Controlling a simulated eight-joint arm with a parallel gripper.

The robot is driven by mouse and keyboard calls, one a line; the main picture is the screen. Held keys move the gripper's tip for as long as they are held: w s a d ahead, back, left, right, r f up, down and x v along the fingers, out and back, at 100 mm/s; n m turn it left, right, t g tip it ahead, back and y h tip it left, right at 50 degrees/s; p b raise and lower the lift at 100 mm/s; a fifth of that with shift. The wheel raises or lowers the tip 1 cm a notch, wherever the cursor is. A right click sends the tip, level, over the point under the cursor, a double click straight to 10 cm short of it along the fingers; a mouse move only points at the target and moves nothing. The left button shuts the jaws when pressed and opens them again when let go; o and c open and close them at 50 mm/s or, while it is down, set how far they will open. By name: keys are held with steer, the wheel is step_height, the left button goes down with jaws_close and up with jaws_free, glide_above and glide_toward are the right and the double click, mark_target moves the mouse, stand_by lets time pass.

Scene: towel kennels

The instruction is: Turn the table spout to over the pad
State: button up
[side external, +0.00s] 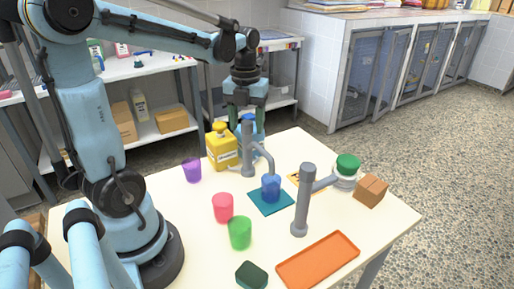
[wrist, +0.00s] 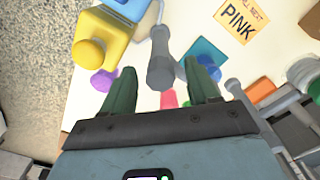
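The table spout is a grey upright post (side external: 247,158) with a thin bent pipe (side external: 264,153) reaching right and down. In the side view the pipe's end shows just above a blue cup (side external: 270,190). The cup stands on the teal pad (side external: 261,207). In the wrist view the post (wrist: 160,62) is seen from above, with the pad (wrist: 204,47) to its right; I cannot tell if the pipe's end is fully over it.
A yellow pump bottle (side external: 222,149) and a partly hidden blue container (wrist: 125,7) stand close by. Purple (side external: 192,170), pink (side external: 223,207) and green (side external: 240,233) cups stand nearer. A second grey post (side external: 301,205), a jar (side external: 346,174), brown box (side external: 371,191) and orange tray (side external: 318,261) occupy the right.

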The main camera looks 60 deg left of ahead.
step_height(320, 180, up, 12)
stand_by(0.9)
steer(key=shift+f, duration=6)
steer(key=shift+r, duration=0.1)
